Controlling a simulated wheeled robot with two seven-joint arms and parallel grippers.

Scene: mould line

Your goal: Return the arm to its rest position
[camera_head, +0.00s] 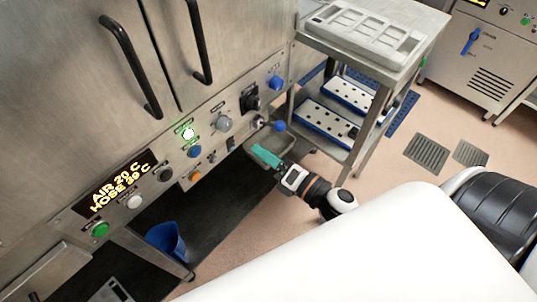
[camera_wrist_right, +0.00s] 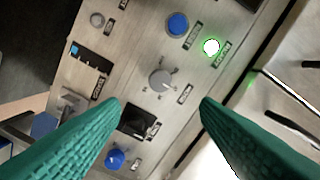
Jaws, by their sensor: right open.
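My right gripper (camera_head: 264,156) has teal fingers and is in front of the machine's control panel, at the lower right of its row of controls. Its arm comes in from the right. In the right wrist view the two teal fingers (camera_wrist_right: 160,103) stand wide apart with nothing between them. Past the fingertips, that view shows a grey knob (camera_wrist_right: 162,81) and a black switch (camera_wrist_right: 138,122) on the panel. The fingers look clear of both. My left gripper is not in view.
The steel control panel (camera_head: 150,196) carries a lit green lamp (camera_head: 188,133), several buttons and a lit display (camera_head: 118,184). A steel shelf cart (camera_head: 356,156) with trays stands close to my right arm. A blue bucket (camera_head: 165,241) is under the machine. Open floor (camera_head: 250,240) lies below the arm.

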